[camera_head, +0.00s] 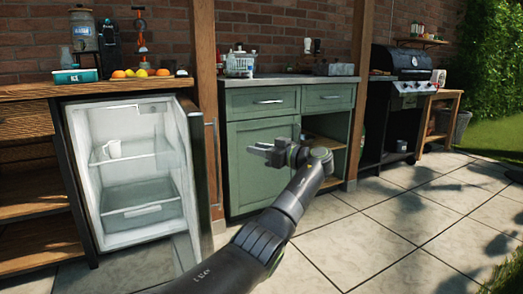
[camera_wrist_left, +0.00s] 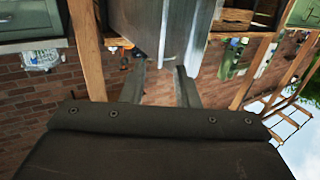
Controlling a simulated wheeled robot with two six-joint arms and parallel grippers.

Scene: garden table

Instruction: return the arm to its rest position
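My left arm comes in from the bottom of the head view, with its left gripper (camera_head: 256,149) raised in front of the green cabinet (camera_head: 258,175). In the left wrist view the two fingers of this gripper (camera_wrist_left: 160,70) stand apart with nothing between them. The gripper is open and empty. My right gripper is not in either view.
Fruit (camera_head: 141,73) lies on the wooden counter. A grill (camera_head: 400,88) stands at the right. The tiled floor (camera_head: 390,225) is clear.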

